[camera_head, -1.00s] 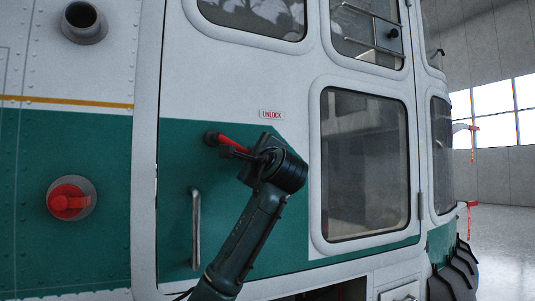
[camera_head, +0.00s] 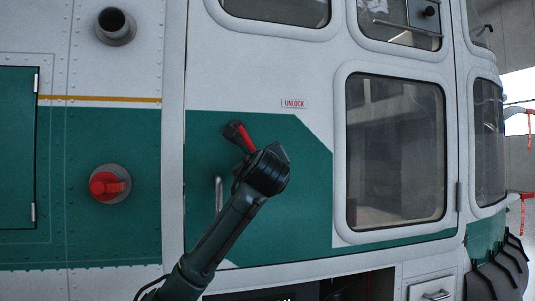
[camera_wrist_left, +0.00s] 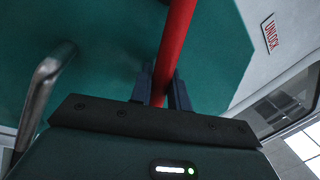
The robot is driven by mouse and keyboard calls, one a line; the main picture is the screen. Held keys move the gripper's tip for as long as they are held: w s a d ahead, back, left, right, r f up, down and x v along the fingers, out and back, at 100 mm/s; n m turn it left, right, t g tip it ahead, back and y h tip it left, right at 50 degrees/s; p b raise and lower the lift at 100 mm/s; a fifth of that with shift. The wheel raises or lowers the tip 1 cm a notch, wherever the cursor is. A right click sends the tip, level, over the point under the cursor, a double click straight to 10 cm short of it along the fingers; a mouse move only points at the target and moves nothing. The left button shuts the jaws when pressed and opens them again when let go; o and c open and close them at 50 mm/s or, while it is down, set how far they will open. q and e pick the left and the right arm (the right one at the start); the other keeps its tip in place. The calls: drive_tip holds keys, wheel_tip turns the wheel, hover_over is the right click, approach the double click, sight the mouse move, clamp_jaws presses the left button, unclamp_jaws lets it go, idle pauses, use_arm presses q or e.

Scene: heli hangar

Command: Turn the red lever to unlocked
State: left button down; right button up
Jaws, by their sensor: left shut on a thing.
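The red lever (camera_head: 245,138) is on the green part of the white and green helicopter door, left of and below a small UNLOCK label (camera_head: 293,104). It slants steeply down and right from its dark pivot. My left gripper (camera_head: 247,152) is at the lever's lower end, and my own wrist hides part of it. In the left wrist view the red lever (camera_wrist_left: 176,45) runs between the two dark fingers of my left gripper (camera_wrist_left: 160,90), which are shut on it. The UNLOCK label (camera_wrist_left: 270,34) also shows there at the upper right. My right gripper is not in view.
A metal grab handle (camera_head: 218,193) stands upright just left of my left forearm and also shows in the wrist view (camera_wrist_left: 42,88). A round red fitting (camera_head: 107,185) is at the left. A framed door window (camera_head: 396,150) is at the right.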

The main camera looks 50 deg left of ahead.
use_arm(q)
drive_tip(key=shift+s+a+f+m, duration=0.2)
drive_tip(key=shift+s+m, duration=0.15)
drive_tip(key=shift+m, duration=0.25)
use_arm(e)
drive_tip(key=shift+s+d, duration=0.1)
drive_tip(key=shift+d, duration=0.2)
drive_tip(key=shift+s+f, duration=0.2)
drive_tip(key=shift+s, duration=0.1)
use_arm(q)
drive_tip(key=c, duration=1.4)
unclamp_jaws()
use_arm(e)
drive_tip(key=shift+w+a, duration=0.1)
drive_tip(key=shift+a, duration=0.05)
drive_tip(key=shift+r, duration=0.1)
